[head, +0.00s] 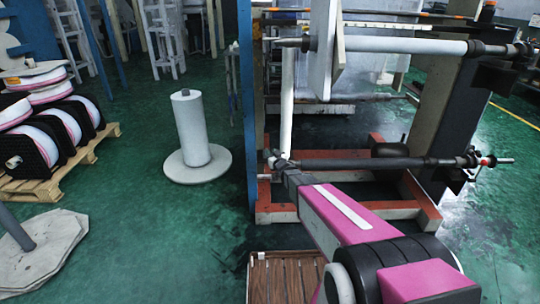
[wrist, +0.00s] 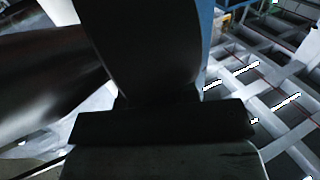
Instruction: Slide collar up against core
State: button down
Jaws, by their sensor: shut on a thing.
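My gripper (head: 275,158) is at the left end of the lower dark shaft (head: 370,163) in the head view. It is shut on a dark part, taken to be the collar, which is too small there to make out. In the wrist view a dark curved shape (wrist: 150,45) rises between the dark gripper parts (wrist: 160,125), with another dark rounded form (wrist: 45,75) at left. A white tube, likely a core (head: 400,45), is on the upper shaft. No core is clear on the lower shaft, and the gap between collar and core cannot be seen.
A white upright post (head: 287,100) stands just above my gripper. The machine's orange base frame (head: 290,213) lies below it. A white roll (head: 188,125) stands on a round base to the left. Black-and-white reels (head: 45,135) rest on a pallet. Green floor is clear between.

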jog(key=shift+s+d, duration=0.1)
jog(key=shift+d, duration=3.15)
jog(key=shift+d+f, duration=0.1)
jog(key=shift+d, duration=2.55)
jog(key=c, duration=0.8)
grip_release()
jog(key=shift+d, duration=0.1)
jog(key=shift+s, duration=0.1)
